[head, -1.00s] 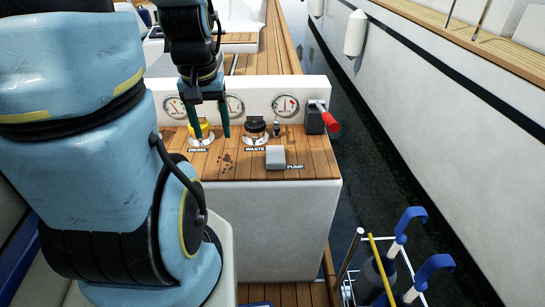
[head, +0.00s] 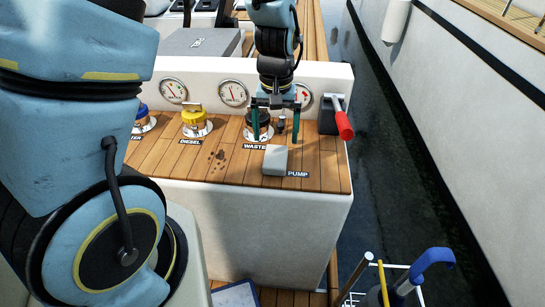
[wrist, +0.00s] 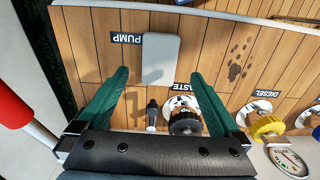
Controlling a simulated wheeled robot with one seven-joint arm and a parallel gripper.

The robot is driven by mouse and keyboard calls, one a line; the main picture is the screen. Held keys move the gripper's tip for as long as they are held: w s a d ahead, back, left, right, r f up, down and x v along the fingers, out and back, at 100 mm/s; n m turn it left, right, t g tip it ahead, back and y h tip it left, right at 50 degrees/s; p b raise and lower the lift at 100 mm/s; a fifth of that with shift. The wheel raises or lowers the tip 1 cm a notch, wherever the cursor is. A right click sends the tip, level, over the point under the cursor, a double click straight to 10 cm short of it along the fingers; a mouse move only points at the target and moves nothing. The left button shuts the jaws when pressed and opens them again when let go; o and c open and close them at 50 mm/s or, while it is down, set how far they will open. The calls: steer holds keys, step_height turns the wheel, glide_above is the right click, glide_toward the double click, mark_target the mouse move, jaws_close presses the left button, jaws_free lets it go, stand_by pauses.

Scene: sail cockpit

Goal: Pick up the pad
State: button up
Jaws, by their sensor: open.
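A pale grey rectangular block, which I take for the pad (head: 275,160), lies on the wooden counter left of the PUMP label. In the wrist view the pad (wrist: 160,59) is between and just beyond my fingertips, with nothing covering it. My gripper (head: 276,136) is open and empty, pointing down in front of the waste cap, behind the pad in the head view. In the wrist view my gripper (wrist: 160,74) has its green fingers wide apart, one toward each side of the pad. I cannot tell its exact height.
The black waste cap (wrist: 186,122) and a small dark fitting (wrist: 152,112) lie between my fingers in the wrist view. A red-handled lever (head: 343,122) stands at the right. The yellow diesel cap (head: 194,121) and brown stains (head: 217,158) are to the left.

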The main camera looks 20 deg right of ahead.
mark_target(276, 157)
steer(key=shift+w+f+p, duration=0.1)
steer(key=shift+f+p, duration=0.6)
steer(key=shift+f, duration=3.1)
steer(key=c, duration=1.2)
steer(key=shift+r, duration=0.15)
steer(key=shift+c, duration=0.2)
step_height(276, 157, up, 18)
steer(key=p, duration=1.4)
steer(key=o, duration=0.8)
steer(key=shift+f, duration=0.2)
steer(key=c, duration=0.6)
